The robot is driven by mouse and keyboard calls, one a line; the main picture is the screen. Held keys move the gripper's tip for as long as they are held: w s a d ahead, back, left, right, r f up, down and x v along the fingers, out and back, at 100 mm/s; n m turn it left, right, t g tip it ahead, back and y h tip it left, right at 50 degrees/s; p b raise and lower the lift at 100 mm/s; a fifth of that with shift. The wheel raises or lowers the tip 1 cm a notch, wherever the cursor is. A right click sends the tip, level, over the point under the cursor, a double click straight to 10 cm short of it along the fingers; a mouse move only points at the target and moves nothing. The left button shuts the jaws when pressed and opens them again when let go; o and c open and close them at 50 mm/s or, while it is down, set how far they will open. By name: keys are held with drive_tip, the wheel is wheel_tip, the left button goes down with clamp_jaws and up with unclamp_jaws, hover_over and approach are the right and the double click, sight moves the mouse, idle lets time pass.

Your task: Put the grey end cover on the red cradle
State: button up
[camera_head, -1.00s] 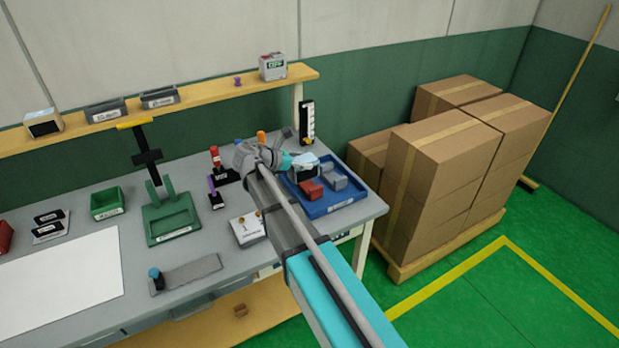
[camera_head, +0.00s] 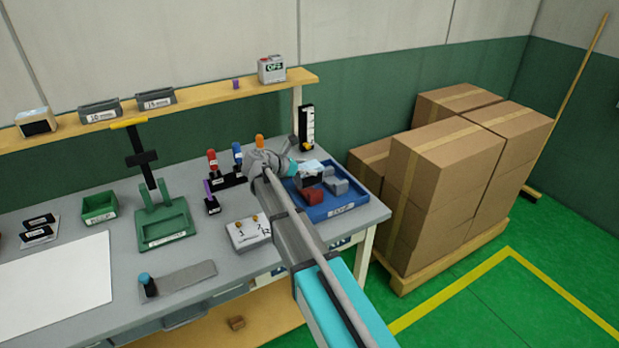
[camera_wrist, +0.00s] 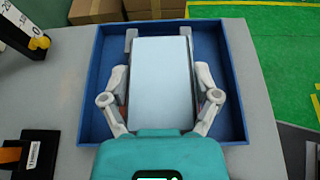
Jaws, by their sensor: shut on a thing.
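My gripper (camera_wrist: 160,88) is shut on a pale slab with a dark side, which I take to be the grey end cover (camera_wrist: 160,75). It is held over the blue tray (camera_wrist: 88,118). In the head view the held cover (camera_head: 312,166) shows behind and above the red block in the tray, which I take to be the red cradle (camera_head: 313,196). The two look apart there. In the wrist view the cover and fingers hide nearly all of the cradle; only small red bits show beside the fingers.
A grey block (camera_head: 337,185) lies in the tray right of the red cradle. A black-and-white gauge (camera_head: 306,127) stands behind the tray. Stacked cartons (camera_head: 440,175) stand right of the bench.

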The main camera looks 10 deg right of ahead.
sight(308, 177)
drive_tip(key=shift+f, duration=0.1)
drive_tip(key=shift+w+d+f+b, duration=0.15)
drive_tip(key=shift+w+f+b, duration=0.3)
drive_tip(key=shift+b, duration=0.2)
drive_tip(key=shift+s+f+b, duration=0.1)
drive_tip(key=shift+f+b, duration=1.3)
drive_tip(key=shift+f, duration=0.05)
drive_tip(key=shift+f, duration=0.15)
drive_tip(key=o, duration=1.1)
